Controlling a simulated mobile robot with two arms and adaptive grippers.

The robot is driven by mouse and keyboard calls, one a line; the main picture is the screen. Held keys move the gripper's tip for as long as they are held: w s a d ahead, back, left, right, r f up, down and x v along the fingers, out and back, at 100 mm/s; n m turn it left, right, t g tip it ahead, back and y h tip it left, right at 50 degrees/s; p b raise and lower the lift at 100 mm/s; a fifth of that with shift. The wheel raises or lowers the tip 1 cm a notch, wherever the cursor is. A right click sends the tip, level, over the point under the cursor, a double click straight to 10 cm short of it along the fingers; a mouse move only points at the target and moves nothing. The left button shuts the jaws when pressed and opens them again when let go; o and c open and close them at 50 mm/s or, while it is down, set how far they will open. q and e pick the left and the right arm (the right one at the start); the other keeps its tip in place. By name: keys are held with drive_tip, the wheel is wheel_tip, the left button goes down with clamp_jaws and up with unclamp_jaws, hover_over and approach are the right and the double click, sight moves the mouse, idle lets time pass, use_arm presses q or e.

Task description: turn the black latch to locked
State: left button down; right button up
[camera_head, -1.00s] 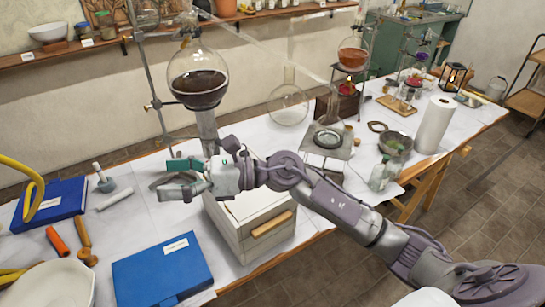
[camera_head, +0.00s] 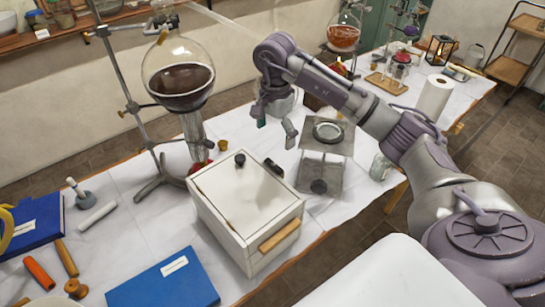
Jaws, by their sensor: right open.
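A pale box (camera_head: 246,230) with a white lid and a wooden front handle stands at the table's front. A small black piece (camera_head: 273,167) sits at the lid's right rear edge and looks like the latch; its exact setting is too small to tell. A round black knob (camera_head: 240,159) stands on the lid near its rear. My right gripper (camera_head: 276,128) is open and empty, pointing down, above and behind the black piece and apart from it. My left gripper is not in view.
A round flask of dark liquid (camera_head: 182,85) on a stand is left of and behind the box. A metal stand with a dish (camera_head: 328,133) is to the right. Blue books (camera_head: 165,283) lie front left.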

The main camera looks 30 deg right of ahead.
drive_tip(key=p, duration=0.1)
hover_over(274, 164)
drive_tip(key=f, duration=0.4)
drive_tip(key=shift+s+a, duration=0.1)
drive_tip(key=shift+s, duration=0.1)
drive_tip(key=f, duration=0.2)
drive_tip(key=f+p, duration=0.1)
drive_tip(key=f, duration=0.2)
drive_tip(key=shift+w+f+p, duration=0.2)
drive_tip(key=shift+f+p, duration=0.1)
drive_tip(key=shift+f, duration=0.55)
drive_tip(key=c, duration=1.2)
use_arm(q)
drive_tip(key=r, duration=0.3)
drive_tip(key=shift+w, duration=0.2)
use_arm(e)
drive_tip(key=shift+o, duration=0.2)
